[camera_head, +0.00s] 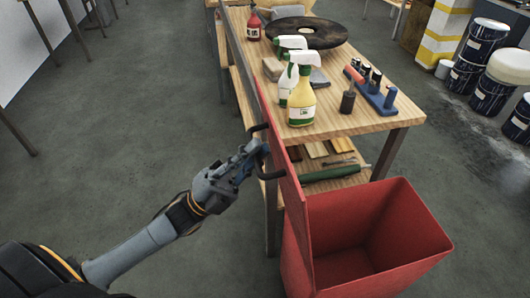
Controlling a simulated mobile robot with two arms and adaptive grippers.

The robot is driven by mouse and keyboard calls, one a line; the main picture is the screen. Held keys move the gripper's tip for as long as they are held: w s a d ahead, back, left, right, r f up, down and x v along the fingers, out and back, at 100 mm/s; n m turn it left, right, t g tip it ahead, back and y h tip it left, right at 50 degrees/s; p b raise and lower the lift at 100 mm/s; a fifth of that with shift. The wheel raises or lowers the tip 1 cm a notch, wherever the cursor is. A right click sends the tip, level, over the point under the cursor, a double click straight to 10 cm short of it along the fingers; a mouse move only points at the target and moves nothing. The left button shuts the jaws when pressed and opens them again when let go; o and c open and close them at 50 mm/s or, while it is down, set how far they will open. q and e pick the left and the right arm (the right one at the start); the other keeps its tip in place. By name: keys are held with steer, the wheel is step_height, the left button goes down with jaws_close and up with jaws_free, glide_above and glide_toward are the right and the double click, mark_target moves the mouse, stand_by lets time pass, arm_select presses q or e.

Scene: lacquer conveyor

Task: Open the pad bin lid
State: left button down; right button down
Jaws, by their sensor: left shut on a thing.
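The red pad bin (395,235) stands on the floor at the front end of the workbench, and its dark inside shows from above. Its red lid (290,185) stands raised and roughly upright along the bin's left side, seen nearly edge-on. A dark bar handle (271,175) sticks out from the lid's left face. My left gripper (257,154) reaches in from the left and is shut on this handle. The fingertips are small and partly hidden by the handle. My right gripper is not in view.
The wooden workbench (350,118) behind the bin carries spray bottles (301,100), a dark round pad (305,32) and a blue tool rack (376,96). Dark drums (483,42) stand at the right. Grey floor to the left is clear.

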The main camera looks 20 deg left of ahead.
arm_select(q)
steer(key=shift+a+f, duration=0.15)
steer(key=shift+f, duration=0.05)
steer(key=c, duration=1.7)
jaws_free()
steer(key=shift+s+a, duration=0.15)
steer(key=shift+s+a+r, duration=0.1)
steer(key=shift+a+r, duration=0.05)
steer(key=shift+a, duration=0.1)
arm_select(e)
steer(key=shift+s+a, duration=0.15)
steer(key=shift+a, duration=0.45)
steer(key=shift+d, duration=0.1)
arm_select(q)
steer(key=v, duration=1.2)
steer(key=shift+d, duration=0.1)
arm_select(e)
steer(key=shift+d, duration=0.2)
